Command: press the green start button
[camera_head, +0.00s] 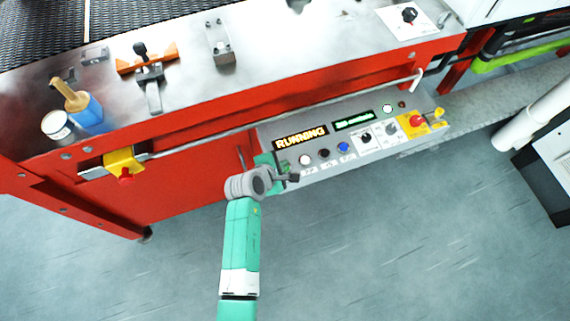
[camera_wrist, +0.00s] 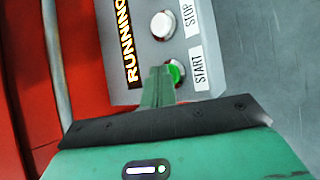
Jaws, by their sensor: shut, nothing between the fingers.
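The green start button (camera_wrist: 174,73) shows in the wrist view beside its START label (camera_wrist: 199,69). It looks lit, and my fingers cover part of it. My gripper (camera_wrist: 158,71) is shut and empty, with its fingertips at the left side of the button. I cannot tell whether they touch it. In the head view my gripper and wrist hide the start button at the left end of the grey control panel (camera_head: 379,152).
The white STOP button (camera_wrist: 163,25) is close beside the start button. Black (camera_head: 324,153) and blue (camera_head: 343,147) buttons, knobs and a red emergency stop (camera_head: 416,121) follow along the panel. A metal rail (camera_head: 235,131) runs above the panel. The floor in front is clear.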

